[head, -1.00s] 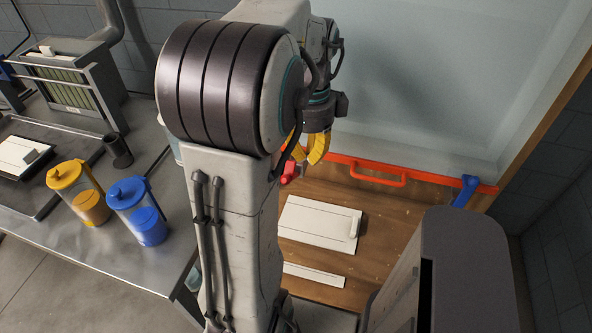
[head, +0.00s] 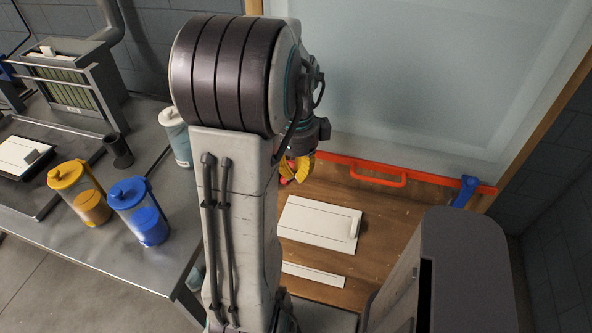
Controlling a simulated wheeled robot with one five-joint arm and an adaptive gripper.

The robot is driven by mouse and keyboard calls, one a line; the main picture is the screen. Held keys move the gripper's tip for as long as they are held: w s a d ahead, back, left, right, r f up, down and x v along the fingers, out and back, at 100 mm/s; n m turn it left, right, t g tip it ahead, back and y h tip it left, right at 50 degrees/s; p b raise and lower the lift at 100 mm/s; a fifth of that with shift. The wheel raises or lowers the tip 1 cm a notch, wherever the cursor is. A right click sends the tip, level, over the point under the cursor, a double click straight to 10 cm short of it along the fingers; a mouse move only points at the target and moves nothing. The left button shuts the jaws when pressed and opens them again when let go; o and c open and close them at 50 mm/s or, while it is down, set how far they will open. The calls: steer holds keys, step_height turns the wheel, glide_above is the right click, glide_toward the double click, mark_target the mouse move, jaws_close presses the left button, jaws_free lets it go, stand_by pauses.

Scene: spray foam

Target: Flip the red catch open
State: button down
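The red catch (head: 284,180) sits at the left end of the orange-red bar (head: 425,176) along the lower edge of the large pale panel (head: 430,90). Only small bits of it show. My gripper (head: 298,168) has yellow fingers and is right at the catch, covering most of it. I cannot tell whether the fingers touch it or how far apart they are. A blue catch (head: 465,191) sits at the bar's right end. The bar carries an orange-red handle (head: 378,178).
A white plate (head: 317,228) and a white strip (head: 313,274) lie on the wooden surface (head: 375,225). On the metal bench at left stand a yellow jug (head: 80,190), a blue jug (head: 138,210) and a white-lidded jar (head: 176,135). A grey cabinet (head: 450,260) stands at front right.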

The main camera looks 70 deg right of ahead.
steer(key=shift+a+f+b, duration=0.75)
steer(key=shift+b, duration=0.15)
steer(key=shift+r, duration=0.2)
